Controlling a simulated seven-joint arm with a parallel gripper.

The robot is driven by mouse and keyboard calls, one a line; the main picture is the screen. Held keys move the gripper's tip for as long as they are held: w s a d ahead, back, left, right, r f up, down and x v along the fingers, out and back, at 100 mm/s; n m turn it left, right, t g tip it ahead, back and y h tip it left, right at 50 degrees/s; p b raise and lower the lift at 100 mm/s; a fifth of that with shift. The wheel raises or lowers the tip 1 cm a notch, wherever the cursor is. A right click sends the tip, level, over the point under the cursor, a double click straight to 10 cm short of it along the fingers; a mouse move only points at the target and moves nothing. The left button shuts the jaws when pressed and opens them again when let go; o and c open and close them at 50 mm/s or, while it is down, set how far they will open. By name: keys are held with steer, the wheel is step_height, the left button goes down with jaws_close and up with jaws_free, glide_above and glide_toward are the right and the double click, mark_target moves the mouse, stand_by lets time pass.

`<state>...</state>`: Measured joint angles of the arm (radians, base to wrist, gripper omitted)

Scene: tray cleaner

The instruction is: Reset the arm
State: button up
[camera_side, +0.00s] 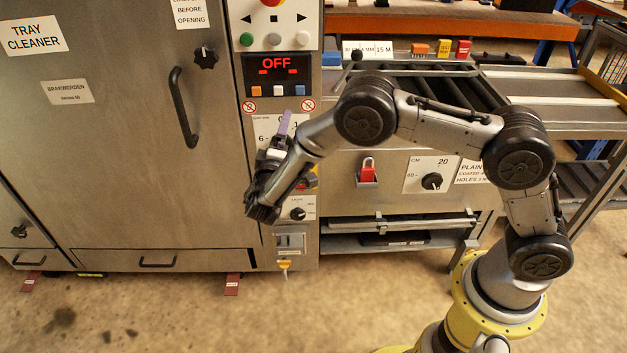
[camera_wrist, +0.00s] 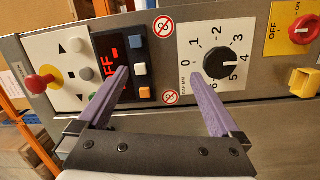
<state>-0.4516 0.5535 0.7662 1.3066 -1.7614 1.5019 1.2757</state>
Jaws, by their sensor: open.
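My gripper (camera_wrist: 160,75) is open, with its two purple fingers apart and nothing between them. In the side view my gripper (camera_side: 285,118) is in front of the narrow control panel of the tray cleaner (camera_side: 120,120), with its purple finger pointing up. In the wrist view the fingers point at the panel between the display (camera_wrist: 112,62) and a black dial (camera_wrist: 221,65) with a numbered scale. I cannot tell whether the fingertips touch the panel. The display reads OFF in red in the side view. My wrist hides part of the panel below.
The cleaner's door handle (camera_side: 184,121) sticks out left of my gripper. A red lockout (camera_side: 367,171) and another dial (camera_side: 432,181) are on the front to the right. A roller table (camera_side: 545,87) stands at the right. The floor (camera_side: 140,315) in front is clear.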

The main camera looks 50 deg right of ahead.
steer(key=s+d+r+m+g, duration=0.55)
steer(key=d+r, duration=0.45)
steer(key=r, duration=0.4)
steer(key=s+d+r+m+g+y, duration=0.2)
steer(key=s+d+r, duration=0.1)
steer(key=s, duration=0.5)
steer(key=s+d+r+m+g+y, duration=0.1)
steer(key=s+d+r+m, duration=0.15)
steer(key=s, duration=0.55)
steer(key=s+a+f+y, duration=0.1)
steer(key=s+y, duration=0.2)
steer(key=s, duration=0.3)
steer(key=s+a+y, duration=0.2)
steer(key=s, duration=0.3)
steer(key=s+a+f+n+t+y, duration=0.1)
steer(key=s+a+f+n+y, duration=0.1)
steer(key=a, duration=0.3)
steer(key=s+a+f+n+t+y, duration=0.2)
steer(key=s+a+f+n+y, duration=0.1)
steer(key=a+y, duration=0.1)
steer(key=shift+a+f+y, duration=0.3)
steer(key=shift+a+f, duration=0.1)
steer(key=shift+a, duration=0.3)
